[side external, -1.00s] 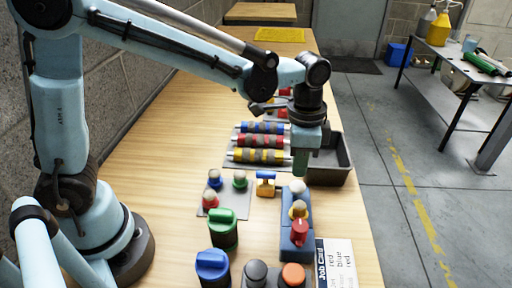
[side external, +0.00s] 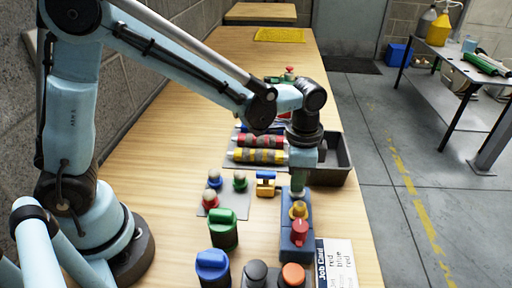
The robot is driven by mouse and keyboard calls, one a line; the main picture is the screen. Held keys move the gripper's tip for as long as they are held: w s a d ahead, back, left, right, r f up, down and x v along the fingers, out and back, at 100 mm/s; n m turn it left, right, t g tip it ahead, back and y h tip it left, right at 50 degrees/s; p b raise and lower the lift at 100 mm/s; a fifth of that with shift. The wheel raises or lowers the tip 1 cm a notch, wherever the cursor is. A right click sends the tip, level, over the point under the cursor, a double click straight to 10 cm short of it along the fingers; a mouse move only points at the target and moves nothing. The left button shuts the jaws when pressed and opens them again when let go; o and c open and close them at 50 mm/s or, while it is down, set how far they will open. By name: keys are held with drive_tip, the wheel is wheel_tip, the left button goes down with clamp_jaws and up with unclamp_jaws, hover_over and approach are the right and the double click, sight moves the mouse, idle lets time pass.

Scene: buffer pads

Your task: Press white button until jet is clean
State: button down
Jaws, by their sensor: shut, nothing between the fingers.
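A blue box (side external: 286,244) stands near the right edge of the wooden table. A yellow part (side external: 298,211) and a red knob (side external: 300,229) sit on its top. My gripper (side external: 298,190) is shut and empty, pointing down at the far end of the box. The white button is hidden behind my fingertips there. I cannot tell whether they touch it or whether it is pressed down. No jet can be made out, so its cleanness cannot be seen.
Rollers with blue, red and yellow bands (side external: 258,156) lie behind, beside a dark grey bin (side external: 338,170). A small pad with round-topped stamps (side external: 236,212) and a blue-and-yellow piece (side external: 265,184) are left of the box. A job card (side external: 338,262) lies in front.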

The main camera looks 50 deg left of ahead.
drive_tip(key=shift+f, duration=0.1)
wheel_tip(320, 180, up, 14)
idle(0.9)
drive_tip(key=shift+a, duration=0.1)
idle(0.5)
drive_tip(key=shift+s+r, duration=0.3)
drive_tip(key=shift+r, duration=0.6)
drive_tip(key=shift+f, duration=0.1)
drive_tip(key=f, duration=1.4)
drive_tip(key=shift+w+d, duration=0.1)
drive_tip(key=shift+d, duration=0.1)
